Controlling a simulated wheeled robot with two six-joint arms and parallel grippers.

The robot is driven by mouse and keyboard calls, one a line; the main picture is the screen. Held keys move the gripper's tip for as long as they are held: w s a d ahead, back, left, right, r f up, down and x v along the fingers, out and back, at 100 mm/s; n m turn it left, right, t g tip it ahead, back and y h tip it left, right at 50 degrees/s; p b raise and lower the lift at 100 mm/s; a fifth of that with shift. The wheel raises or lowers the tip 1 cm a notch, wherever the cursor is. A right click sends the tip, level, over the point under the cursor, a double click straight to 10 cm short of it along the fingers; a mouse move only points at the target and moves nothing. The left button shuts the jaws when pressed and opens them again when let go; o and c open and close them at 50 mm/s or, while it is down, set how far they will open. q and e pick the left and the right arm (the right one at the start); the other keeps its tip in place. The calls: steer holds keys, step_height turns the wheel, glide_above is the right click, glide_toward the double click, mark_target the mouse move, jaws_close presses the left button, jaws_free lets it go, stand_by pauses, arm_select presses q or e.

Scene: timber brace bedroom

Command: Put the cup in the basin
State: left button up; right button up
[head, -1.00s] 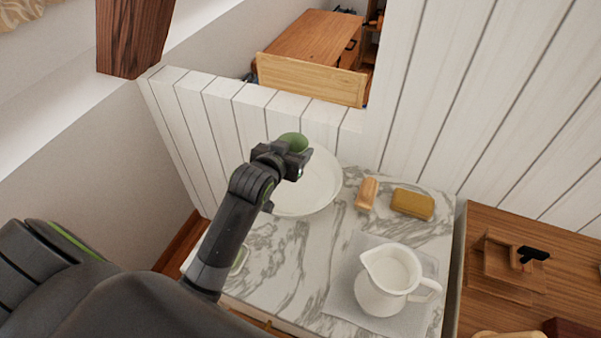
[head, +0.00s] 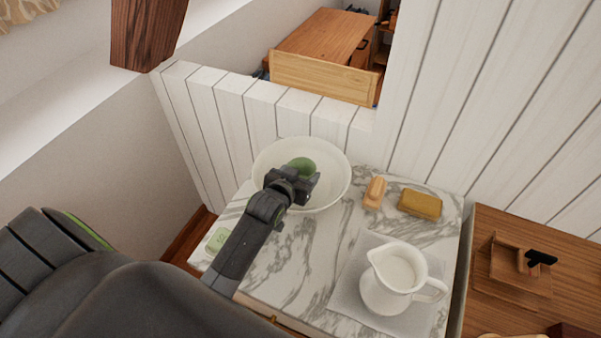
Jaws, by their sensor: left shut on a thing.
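The green cup (head: 302,165) shows just beyond my left gripper (head: 304,178), which is shut on it. The gripper hides the cup's near side. The white round basin (head: 338,193) stands at the back of the marble top, against the white plank wall. The cup and the gripper's tip appear within the basin's rim in the picture. I cannot tell whether the cup touches the basin's bottom. My right gripper is not in view.
A white pitcher (head: 392,283) stands on a grey cloth (head: 346,291) at the front right. A brush (head: 375,192), a yellow-brown sponge-like block (head: 420,203) and a pale green soap-like item (head: 217,241) lie on the marble top (head: 290,260). A wooden table (head: 490,222) adjoins at right.

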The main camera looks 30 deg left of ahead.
arm_select(q)
steer(key=shift+f, duration=0.1)
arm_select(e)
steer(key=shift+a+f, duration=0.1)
arm_select(q)
steer(key=o, duration=1.1)
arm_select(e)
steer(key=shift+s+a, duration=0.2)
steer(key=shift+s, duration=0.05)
arm_select(q)
steer(key=v, duration=1.2)
steer(key=shift+b, duration=0.3)
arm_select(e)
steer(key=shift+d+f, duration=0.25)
